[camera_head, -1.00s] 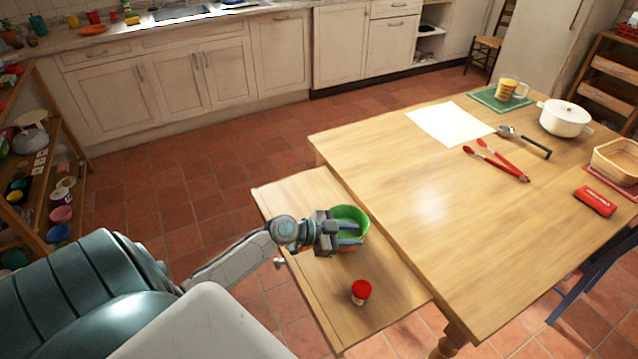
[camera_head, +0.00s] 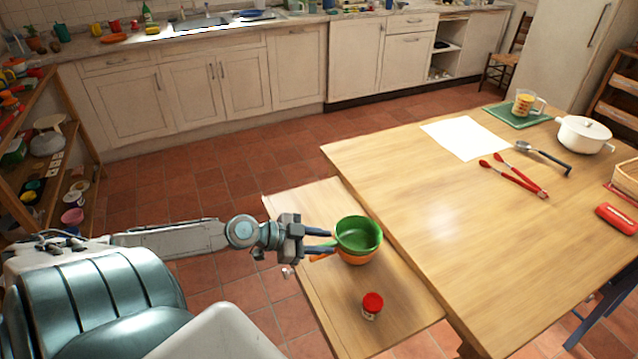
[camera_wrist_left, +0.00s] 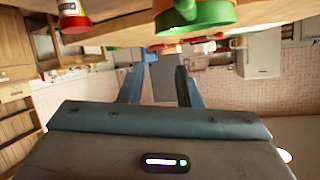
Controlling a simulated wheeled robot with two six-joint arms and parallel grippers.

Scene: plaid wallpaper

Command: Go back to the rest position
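My left gripper (camera_head: 320,241) is over the pull-out side board (camera_head: 318,205), just left of a green pan (camera_head: 358,232). Its two fingers are apart with nothing between them, and the left wrist view (camera_wrist_left: 160,85) shows the same gap. The green pan sits in an orange pan (camera_head: 357,258), whose handle points left near the fingers. Both pans show at the top of the left wrist view, the green one (camera_wrist_left: 200,15) larger. My right gripper is out of view.
A red-lidded jar (camera_head: 372,304) stands on the side board in front of the pans. The large table (camera_head: 440,230) adjoins on the right, with red tongs (camera_head: 518,178) and a white pot (camera_head: 582,135). Shelves (camera_head: 60,140) stand at left.

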